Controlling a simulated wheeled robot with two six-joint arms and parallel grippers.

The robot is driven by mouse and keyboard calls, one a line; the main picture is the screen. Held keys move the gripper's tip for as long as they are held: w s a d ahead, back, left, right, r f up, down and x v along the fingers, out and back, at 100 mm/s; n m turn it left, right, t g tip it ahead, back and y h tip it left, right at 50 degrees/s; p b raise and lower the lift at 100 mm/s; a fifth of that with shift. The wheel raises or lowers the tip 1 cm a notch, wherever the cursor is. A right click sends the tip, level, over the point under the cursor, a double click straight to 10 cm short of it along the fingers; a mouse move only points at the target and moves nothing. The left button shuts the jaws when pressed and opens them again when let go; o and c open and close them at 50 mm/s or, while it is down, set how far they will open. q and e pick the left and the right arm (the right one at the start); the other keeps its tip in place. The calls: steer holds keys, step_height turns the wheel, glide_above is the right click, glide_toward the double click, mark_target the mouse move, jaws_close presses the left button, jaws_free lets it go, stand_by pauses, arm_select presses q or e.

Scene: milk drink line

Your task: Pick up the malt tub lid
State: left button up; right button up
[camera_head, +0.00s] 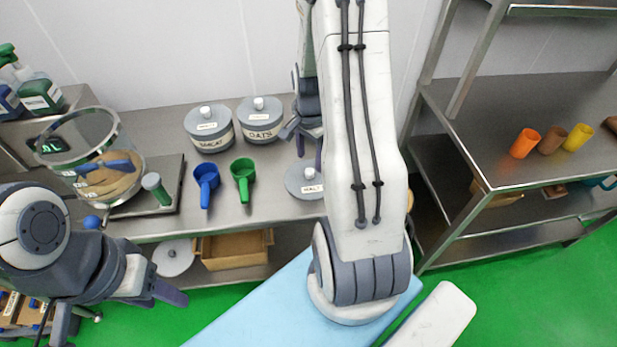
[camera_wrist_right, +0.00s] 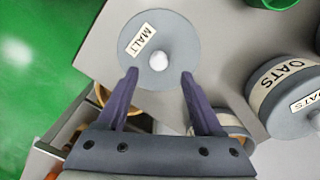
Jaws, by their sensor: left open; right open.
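The malt tub lid is a round grey disc with a white knob and a MALT label. In the head view the malt lid (camera_head: 302,183) lies on the steel counter, partly hidden by my right arm. In the right wrist view the lid (camera_wrist_right: 180,32) is just beyond the fingertips, with its knob in line with the gap. My right gripper (camera_head: 309,155) is open and empty close to the lid; it also shows in the wrist view (camera_wrist_right: 159,73). My left gripper (camera_head: 120,318) is open and empty in front of the counter, at the lower left.
Lidded wheat (camera_head: 209,143) and oats (camera_head: 261,133) tubs stand behind the lid. Blue (camera_head: 206,173) and green (camera_head: 243,169) scoops are left of it. A clear container (camera_head: 120,165) stands further left. Orange (camera_head: 525,143), brown and yellow cups sit on the right rack.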

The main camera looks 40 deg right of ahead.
mark_target(309, 170)
steer(key=f, duration=0.4)
steer(key=shift+a+f+p, duration=0.2)
steer(key=shift+f+p, duration=0.05)
steer(key=shift+p, duration=0.15)
steer(key=shift+c, duration=0.3)
jaws_close()
steer(key=shift+r, duration=0.15)
